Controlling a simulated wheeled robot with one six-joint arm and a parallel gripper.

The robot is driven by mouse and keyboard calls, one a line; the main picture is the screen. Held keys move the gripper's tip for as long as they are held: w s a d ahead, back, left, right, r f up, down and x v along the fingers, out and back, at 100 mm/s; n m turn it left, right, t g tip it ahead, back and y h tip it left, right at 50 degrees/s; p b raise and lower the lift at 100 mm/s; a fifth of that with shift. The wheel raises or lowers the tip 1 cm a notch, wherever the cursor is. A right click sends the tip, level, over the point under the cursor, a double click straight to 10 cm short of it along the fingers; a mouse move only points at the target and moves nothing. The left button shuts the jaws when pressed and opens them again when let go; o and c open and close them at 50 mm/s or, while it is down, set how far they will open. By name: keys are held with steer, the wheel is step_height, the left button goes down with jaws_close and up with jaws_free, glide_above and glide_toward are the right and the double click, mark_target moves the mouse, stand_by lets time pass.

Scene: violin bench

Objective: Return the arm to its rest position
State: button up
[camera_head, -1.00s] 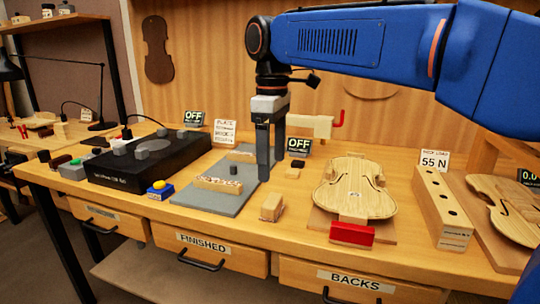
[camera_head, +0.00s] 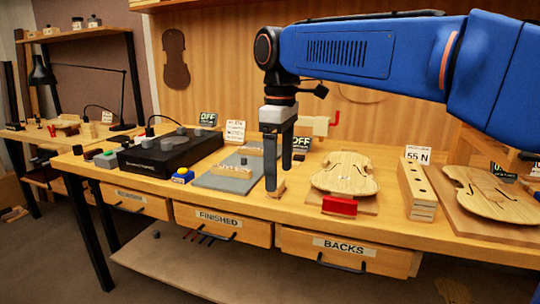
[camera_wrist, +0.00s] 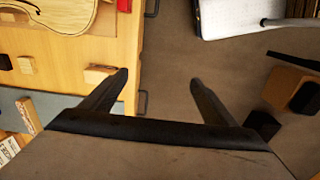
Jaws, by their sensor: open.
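My gripper (camera_head: 279,172) hangs from my blue arm in the head view, fingers pointing down near the front edge of the bench. Its two fingers are spread with nothing between them. In the wrist view my gripper (camera_wrist: 160,85) is open over the floor just beyond the bench edge. A small wooden block (camera_head: 277,187) is on the bench behind the fingertips, partly hidden by them. It also shows in the wrist view (camera_wrist: 98,76), beside one finger; I cannot tell whether they touch.
The violin body (camera_head: 345,172) lies on a board with a red block (camera_head: 339,206) at its front. A drilled wooden block (camera_head: 417,190), a black box (camera_head: 165,155) and a grey mat (camera_head: 225,181) are on the bench. Drawers labelled FINISHED (camera_head: 215,219) and BACKS (camera_head: 335,245) are shut.

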steer(key=s+d+f+m+t, duration=0.1)
steer(key=s+d+f+m, duration=0.25)
steer(key=d, duration=0.45)
steer(key=s+d+f+m+t, duration=0.1)
steer(key=s+d+f+m, duration=0.25)
steer(key=d, duration=0.45)
steer(key=s+d+f+m+t, duration=0.1)
steer(key=s+d+f+m, duration=0.2)
steer(key=s+d+f, duration=0.2)
steer(key=s+d+f+m+t, duration=0.1)
steer(key=s+d+f+m, duration=0.2)
steer(key=s+d+f, duration=0.3)
step_height(320, 180, down, 6)
steer(key=shift+s+r+m+t, duration=0.2)
steer(key=shift+s+m+t, duration=0.2)
steer(key=shift+s, duration=0.75)
